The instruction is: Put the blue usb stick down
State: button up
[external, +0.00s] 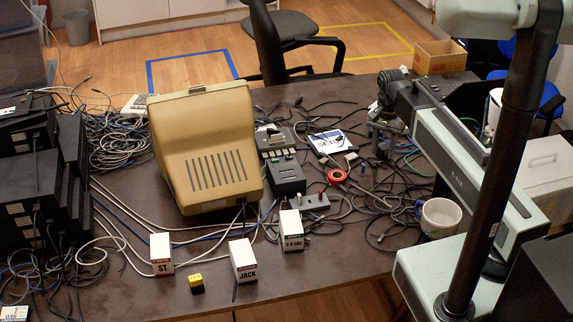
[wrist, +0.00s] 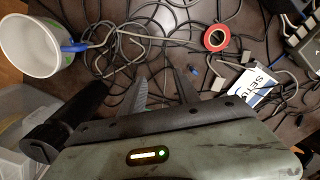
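My gripper (external: 384,152) is above the cable-strewn right part of the dark table. In the wrist view its two dark fingers (wrist: 162,76) stand apart, with no object visible between them. I cannot clearly pick out the blue usb stick. A small blue piece (wrist: 75,46) lies beside the white mug (wrist: 30,48), apparently at the end of a grey cable; it also shows left of the mug in the external view (external: 418,208).
A red ring-shaped roll (external: 337,177) and a white card marked SETUP (external: 333,142) lie left of my gripper. Loose cables cover much of the table. A beige monitor (external: 207,130) stands mid-table. Small labelled boxes (external: 243,260) and a yellow block (external: 196,283) stand near the front.

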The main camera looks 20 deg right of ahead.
jog(key=s+d+n, duration=0.1)
jog(key=s+n, duration=0.7)
jog(key=n, duration=0.1)
jog(key=shift+d, duration=0.35)
